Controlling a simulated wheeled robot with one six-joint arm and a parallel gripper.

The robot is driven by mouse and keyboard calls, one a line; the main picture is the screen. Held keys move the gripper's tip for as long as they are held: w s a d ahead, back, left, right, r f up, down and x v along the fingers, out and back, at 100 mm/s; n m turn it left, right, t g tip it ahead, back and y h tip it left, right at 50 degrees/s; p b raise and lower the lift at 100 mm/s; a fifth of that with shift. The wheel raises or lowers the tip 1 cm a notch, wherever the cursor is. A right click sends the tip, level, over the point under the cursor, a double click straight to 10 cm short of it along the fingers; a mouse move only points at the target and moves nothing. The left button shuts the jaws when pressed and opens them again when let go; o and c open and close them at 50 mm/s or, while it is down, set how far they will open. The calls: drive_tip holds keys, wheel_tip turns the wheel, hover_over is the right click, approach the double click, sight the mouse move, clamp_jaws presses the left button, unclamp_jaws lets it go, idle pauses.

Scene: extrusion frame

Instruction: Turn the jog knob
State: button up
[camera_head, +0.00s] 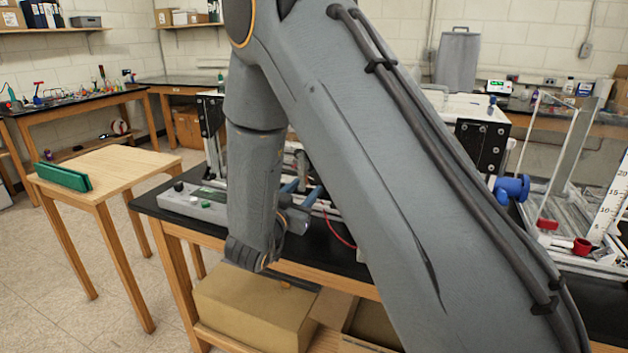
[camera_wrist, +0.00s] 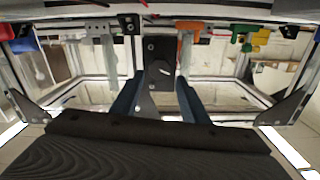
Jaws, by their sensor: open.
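A low grey control box (camera_head: 195,203) lies on the black bench top left of my arm. It has a small black knob (camera_head: 178,186) at its left end and a green button (camera_head: 206,205); I cannot tell for sure that this knob is the jog knob. My gripper (camera_head: 302,191) is to the right of the box, partly hidden by my arm, with its blue fingers apart. In the wrist view, my gripper (camera_wrist: 157,84) is open, and a dark block (camera_wrist: 160,62) with a pale mark shows between the fingers. No contact is visible.
The extrusion frame (camera_wrist: 105,60) surrounds the fingers in the wrist view, with orange (camera_wrist: 188,38) and green (camera_wrist: 245,32) parts along its upper side. A wooden table (camera_head: 125,170) with a green object (camera_head: 63,177) stands left. A cardboard box (camera_head: 250,310) sits below the bench.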

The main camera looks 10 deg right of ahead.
sight(314, 179)
drive_tip(key=p+x, duration=0.2)
drive_tip(key=x, duration=0.5)
drive_tip(key=c, duration=0.8)
